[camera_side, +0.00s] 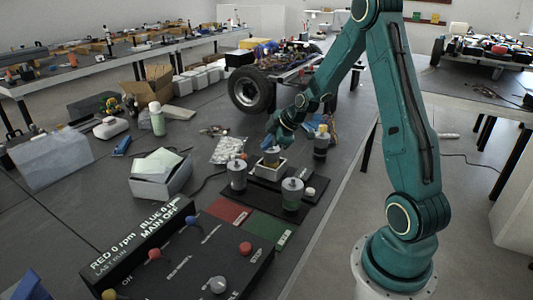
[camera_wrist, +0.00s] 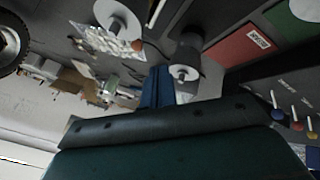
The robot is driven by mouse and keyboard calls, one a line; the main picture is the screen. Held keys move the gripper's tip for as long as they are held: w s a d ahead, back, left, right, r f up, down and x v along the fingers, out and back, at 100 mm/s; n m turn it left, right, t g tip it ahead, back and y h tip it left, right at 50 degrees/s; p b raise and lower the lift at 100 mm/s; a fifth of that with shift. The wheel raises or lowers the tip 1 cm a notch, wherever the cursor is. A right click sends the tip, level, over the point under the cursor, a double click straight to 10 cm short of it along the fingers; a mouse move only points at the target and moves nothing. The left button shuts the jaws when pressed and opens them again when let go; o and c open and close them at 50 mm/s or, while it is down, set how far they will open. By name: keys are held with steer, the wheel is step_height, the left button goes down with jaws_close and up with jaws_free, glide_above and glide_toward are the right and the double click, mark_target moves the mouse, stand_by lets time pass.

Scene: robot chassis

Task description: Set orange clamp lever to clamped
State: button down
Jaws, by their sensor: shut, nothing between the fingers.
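My gripper (camera_side: 271,139) is low over the fixture on the dark bench, beside a small pale-rimmed box (camera_side: 267,168). In the wrist view its blue fingers (camera_wrist: 157,85) are together and empty. I cannot clearly pick out the orange clamp lever. A small orange-red spot (camera_wrist: 137,45) shows beside a white disc (camera_wrist: 117,18) in the wrist view, but its shape is too small to tell. Grey cylinders with pale round tops stand around the gripper: one left (camera_side: 237,174), one in front (camera_side: 291,194).
A black control console (camera_side: 180,265) with coloured knobs is at the front left. Red (camera_side: 228,211) and green (camera_side: 265,230) pads lie between it and the fixture. A dark wheel (camera_side: 249,90) stands behind, and a bubble-wrap-like bag (camera_side: 228,150) lies to the left.

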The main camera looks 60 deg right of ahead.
mark_target(245, 159)
steer(key=shift+a+f, duration=0.25)
steer(key=shift+f, duration=0.05)
steer(key=shift+f, duration=0.15)
steer(key=x, duration=1)
steer(key=shift+d, duration=0.1)
steer(key=shift+w+d, duration=1.35)
steer(key=shift+w, duration=0.1)
